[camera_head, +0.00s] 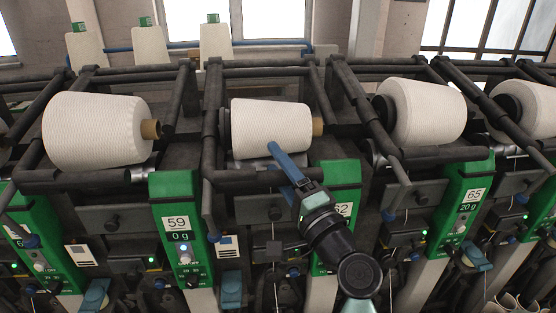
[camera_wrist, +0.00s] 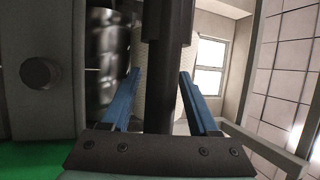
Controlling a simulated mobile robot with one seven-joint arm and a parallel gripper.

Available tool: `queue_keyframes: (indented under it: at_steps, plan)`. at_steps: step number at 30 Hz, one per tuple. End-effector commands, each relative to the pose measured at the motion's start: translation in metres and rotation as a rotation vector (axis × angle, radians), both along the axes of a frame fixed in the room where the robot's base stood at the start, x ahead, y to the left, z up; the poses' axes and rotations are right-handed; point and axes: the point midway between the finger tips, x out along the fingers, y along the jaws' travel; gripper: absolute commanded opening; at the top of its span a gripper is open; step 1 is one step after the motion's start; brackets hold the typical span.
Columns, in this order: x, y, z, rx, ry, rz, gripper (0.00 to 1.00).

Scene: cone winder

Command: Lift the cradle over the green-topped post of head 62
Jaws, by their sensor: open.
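Head 62 has a green-topped post (camera_head: 341,174); my wrist partly covers its number label. Left of it, the dark cradle (camera_head: 245,179) holds a white yarn cone (camera_head: 270,127), with its bar running across below the cone. My gripper (camera_head: 276,150) is in front of the cone at the cradle's bar, with its blue fingers pointing up and left. In the wrist view my gripper (camera_wrist: 160,73) is open, and a dark bar (camera_wrist: 163,85), apparently the cradle's, lies between the fingers with gaps on both sides. The white cone shows behind it.
Neighbouring cradles hold a cone (camera_head: 95,130) on the left and a cone (camera_head: 425,110) on the right. Green posts of head 59 (camera_head: 174,188) and head 65 (camera_head: 474,173) flank this head. Dark rails and arms crowd the space around my gripper.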

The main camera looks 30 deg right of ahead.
Motion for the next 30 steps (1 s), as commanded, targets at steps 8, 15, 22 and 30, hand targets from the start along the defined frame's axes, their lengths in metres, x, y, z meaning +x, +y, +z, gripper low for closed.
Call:
queue_keyframes:
  at_steps: [8,15,22,30]
  plan:
    - [0.0012,0.0001,0.0005,-0.001,-0.001,0.000,0.61]
    - [0.0009,-0.0001,0.0005,-0.001,-0.001,0.000,0.17]
    - [0.0008,-0.0002,0.0004,-0.001,-0.001,-0.001,0.00]
    - [0.0007,-0.0003,0.0003,-0.001,-0.001,-0.001,0.00]
